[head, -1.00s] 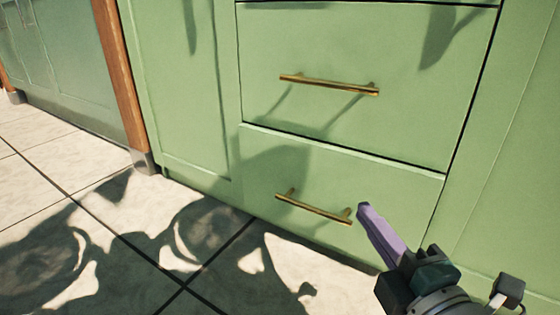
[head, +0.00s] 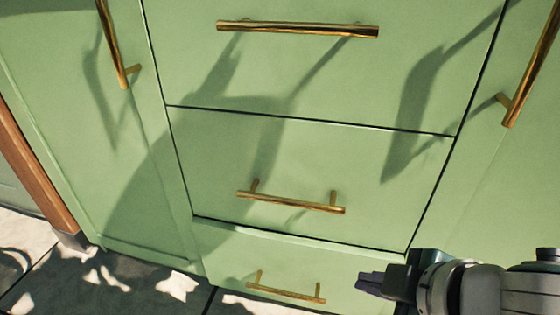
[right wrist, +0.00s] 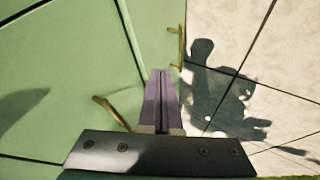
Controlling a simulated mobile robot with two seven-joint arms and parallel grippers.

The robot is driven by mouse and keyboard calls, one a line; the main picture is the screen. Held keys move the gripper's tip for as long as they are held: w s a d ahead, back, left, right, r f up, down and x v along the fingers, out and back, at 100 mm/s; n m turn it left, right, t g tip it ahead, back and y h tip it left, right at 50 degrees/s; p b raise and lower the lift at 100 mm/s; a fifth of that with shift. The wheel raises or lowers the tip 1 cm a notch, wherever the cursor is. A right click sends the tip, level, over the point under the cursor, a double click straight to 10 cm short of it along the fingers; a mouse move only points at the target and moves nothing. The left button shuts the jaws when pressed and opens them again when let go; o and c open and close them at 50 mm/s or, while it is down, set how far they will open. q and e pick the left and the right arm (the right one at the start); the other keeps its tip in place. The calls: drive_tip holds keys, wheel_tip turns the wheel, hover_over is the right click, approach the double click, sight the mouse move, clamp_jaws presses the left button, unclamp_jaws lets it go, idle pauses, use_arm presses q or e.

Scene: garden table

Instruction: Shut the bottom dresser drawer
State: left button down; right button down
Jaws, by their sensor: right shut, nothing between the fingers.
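The green dresser's bottom drawer (head: 232,258) is low in the head view, with a horizontal brass handle (head: 286,289). A pale strip along its top edge suggests it sticks out slightly from the drawer above. My right gripper (head: 364,283) is at the drawer's right side, right of the handle, with its purple fingers together and empty. In the right wrist view the shut fingertips (right wrist: 160,75) point along the drawer front, with the bottom handle (right wrist: 181,46) beyond them. I cannot tell whether they touch the drawer. My left gripper is not in view.
The middle drawer (head: 300,160) above looks shut, and its brass handle (head: 290,203) juts out. Door handles (head: 112,45) stick out at either side. Tiled floor (right wrist: 240,60) lies clear in front of the dresser, with shadows across it.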

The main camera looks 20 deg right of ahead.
drive_tip(key=b, duration=1.1)
approach(326, 261)
drive_tip(key=x, duration=0.4)
drive_tip(key=shift+f, duration=0.3)
drive_tip(key=shift+w+d+r, duration=0.15)
drive_tip(key=shift+w+d, duration=0.05)
drive_tip(key=shift+w, duration=0.05)
drive_tip(key=shift+a, duration=0.1)
drive_tip(key=shift+r, duration=0.1)
